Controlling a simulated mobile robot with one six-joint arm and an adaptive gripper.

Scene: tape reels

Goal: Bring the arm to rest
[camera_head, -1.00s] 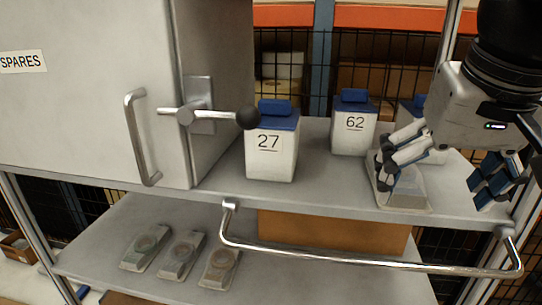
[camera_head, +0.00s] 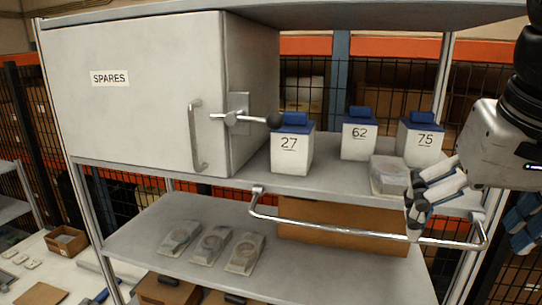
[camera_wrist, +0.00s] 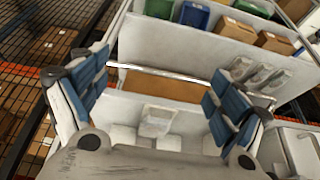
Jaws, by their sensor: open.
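My gripper (camera_head: 478,208) is at the right of the head view, in front of the shelf's right end. Its blue-and-white fingers are spread wide with nothing between them. In the wrist view the open fingers (camera_wrist: 158,88) frame the shelf front and its rail. A pale tape reel case (camera_head: 388,177) lies on the upper shelf, left of my gripper and apart from it. It stands in front of the bins marked 62 (camera_head: 358,143) and 75 (camera_head: 419,151).
A closed SPARES cabinet (camera_head: 140,120) with a lever handle fills the left. Bin 27 (camera_head: 291,156) stands beside it. A metal rail (camera_head: 350,231) runs along the shelf front. Several reel cases (camera_head: 212,246) lie on the lower shelf, near a cardboard box (camera_head: 335,228).

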